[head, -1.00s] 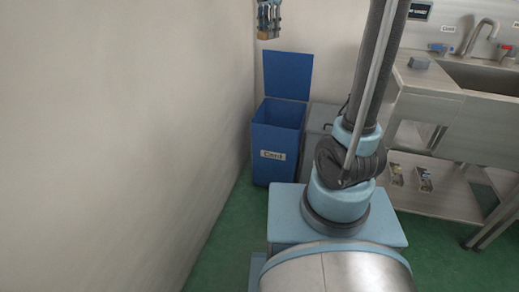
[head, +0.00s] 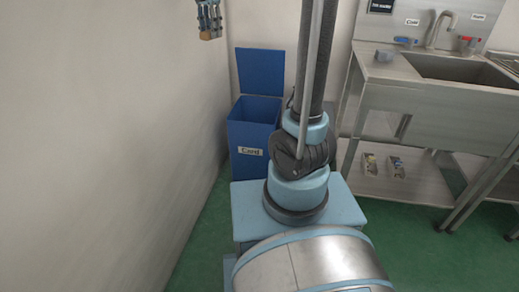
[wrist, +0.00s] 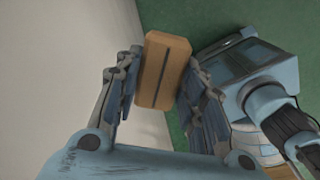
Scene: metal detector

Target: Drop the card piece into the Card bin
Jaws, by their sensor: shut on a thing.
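The card piece (wrist: 160,69) is a small brown block with a dark stripe along its middle. My gripper (head: 209,33) is shut on it and holds it high near the wall, at the top of the head view. The block's brown lower end (head: 207,36) shows just below the fingers. In the wrist view the fingers of my gripper (wrist: 160,85) press on both sides of the block. The Card bin (head: 252,138) is blue, with a "Card" label on its front and its lid raised at the back. In the head view the block appears above and left of the bin's opening.
A pale wall (head: 100,140) runs close along the left side. A steel sink unit (head: 440,95) with a lower shelf stands at the right. Green floor (head: 400,245) is clear in front of it.

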